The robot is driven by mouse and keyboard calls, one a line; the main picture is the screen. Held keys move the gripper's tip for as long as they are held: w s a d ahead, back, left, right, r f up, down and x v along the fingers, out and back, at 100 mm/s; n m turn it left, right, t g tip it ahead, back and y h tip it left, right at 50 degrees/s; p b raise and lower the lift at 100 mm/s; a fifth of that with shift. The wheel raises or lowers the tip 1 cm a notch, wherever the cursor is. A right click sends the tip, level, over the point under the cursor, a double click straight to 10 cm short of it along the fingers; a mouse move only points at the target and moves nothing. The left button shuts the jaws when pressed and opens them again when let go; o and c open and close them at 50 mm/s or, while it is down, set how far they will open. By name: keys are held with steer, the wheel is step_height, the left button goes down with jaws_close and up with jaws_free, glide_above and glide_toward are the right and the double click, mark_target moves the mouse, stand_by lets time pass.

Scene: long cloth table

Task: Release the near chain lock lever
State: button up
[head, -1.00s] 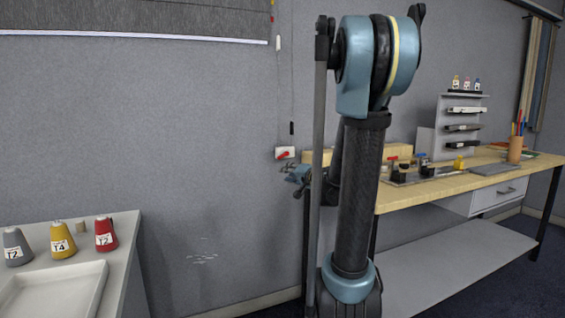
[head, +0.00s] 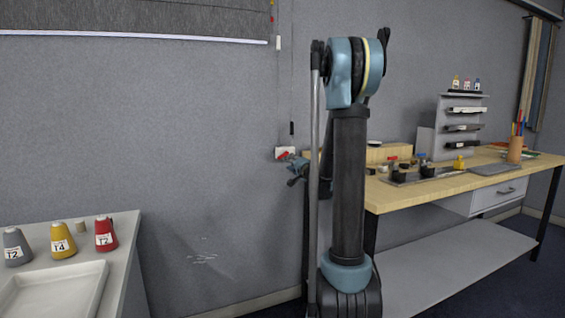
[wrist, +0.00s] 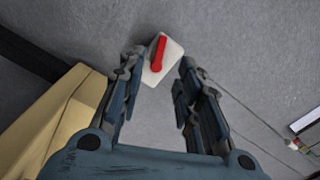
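The chain lock is a white plate (wrist: 168,66) on the grey wall with a red lever (wrist: 158,52) across it. In the wrist view the lever slants, its rounded end lower left. My gripper (wrist: 159,64) is open, and the lever shows in the gap between its fingertips. No contact is visible, and I cannot tell how deep the fingers reach. In the head view the red lever (head: 282,155) is small, below the hanging chain. My gripper (head: 288,162) is just below and right of it and partly covers the plate.
A thin chain (head: 292,90) hangs from the blind (head: 130,20) above the lock. A wooden workbench (head: 420,190) with tools and a box stands right of my arm. A white cabinet (head: 125,255) with cones and a tray is lower left. The wall between is clear.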

mark_target(281, 157)
steer(key=x, duration=0.9)
steer(key=shift+w+a, duration=0.1)
steer(key=shift+w, duration=0.15)
jaws_close()
